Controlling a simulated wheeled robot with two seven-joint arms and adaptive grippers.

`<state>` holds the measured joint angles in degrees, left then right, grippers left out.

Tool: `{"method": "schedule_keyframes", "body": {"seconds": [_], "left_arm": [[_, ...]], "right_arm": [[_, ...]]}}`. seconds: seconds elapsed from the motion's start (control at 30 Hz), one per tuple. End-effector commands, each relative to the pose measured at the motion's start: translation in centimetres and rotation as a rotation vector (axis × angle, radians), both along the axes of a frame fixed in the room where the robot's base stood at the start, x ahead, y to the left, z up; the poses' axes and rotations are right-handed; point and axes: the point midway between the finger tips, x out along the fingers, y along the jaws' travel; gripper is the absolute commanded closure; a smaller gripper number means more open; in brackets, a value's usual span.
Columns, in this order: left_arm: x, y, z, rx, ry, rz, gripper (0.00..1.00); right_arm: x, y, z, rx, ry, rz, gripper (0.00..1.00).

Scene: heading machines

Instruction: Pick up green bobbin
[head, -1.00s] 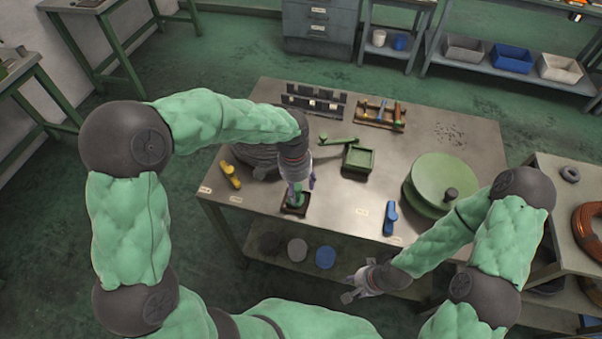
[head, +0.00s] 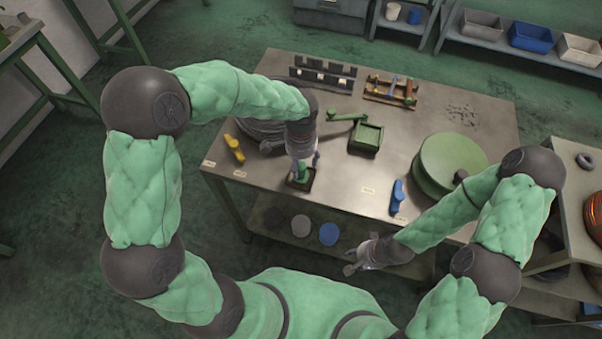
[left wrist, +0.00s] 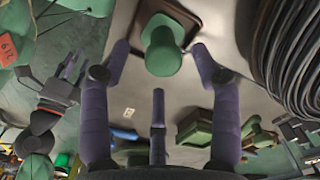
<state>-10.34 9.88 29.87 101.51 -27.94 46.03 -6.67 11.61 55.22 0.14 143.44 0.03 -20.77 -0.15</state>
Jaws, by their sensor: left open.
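The green bobbin (head: 302,174) stands upright in a small dark square tray (head: 300,185) near the front edge of the metal table. My left gripper (head: 302,167) points down right over the bobbin, its fingers around the bobbin's top. In the left wrist view the bobbin (left wrist: 163,48) shows between the spread purple fingers of my left gripper (left wrist: 160,75), with visible gaps on both sides. The left gripper is open and empty. My right gripper (head: 352,262) hangs in front of the table, low and empty, with its fingers apart.
On the table (head: 270,200) are a yellow piece (head: 235,150), a green box (head: 366,139), a blue piece (head: 397,196), a rack with coloured bobbins (head: 392,90) and a large green disc (head: 450,165). A dark coil (head: 258,132) lies close behind my left gripper.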

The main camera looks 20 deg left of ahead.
Motion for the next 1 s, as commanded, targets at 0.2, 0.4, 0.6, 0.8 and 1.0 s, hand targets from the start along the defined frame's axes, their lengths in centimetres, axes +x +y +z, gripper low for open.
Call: {"method": "schedule_keyframes", "body": {"seconds": [0.2,0.4,0.6,0.8,1.0], "left_arm": [[-0.1,0.0,-2.7,0.0,0.001,-0.002,0.37],[-0.1,0.0,-2.6,-0.001,0.001,-0.002,0.37],[-0.1,0.0,-2.6,-0.001,0.001,-0.002,0.91],[-0.1,0.0,-2.6,-0.001,0.001,-0.002,1.0],[-0.1,0.0,-2.4,-0.001,0.001,-0.002,1.0]], "right_arm": [[0.0,0.0,-0.9,0.0,0.0,0.0,0.6],[0.0,0.0,-0.8,0.0,0.0,0.0,0.6],[0.0,0.0,-0.8,0.0,0.0,0.0,0.6],[0.0,0.0,-0.8,0.0,0.0,0.0,0.6],[0.0,0.0,-0.7,0.0,0.0,0.0,0.6]]}}
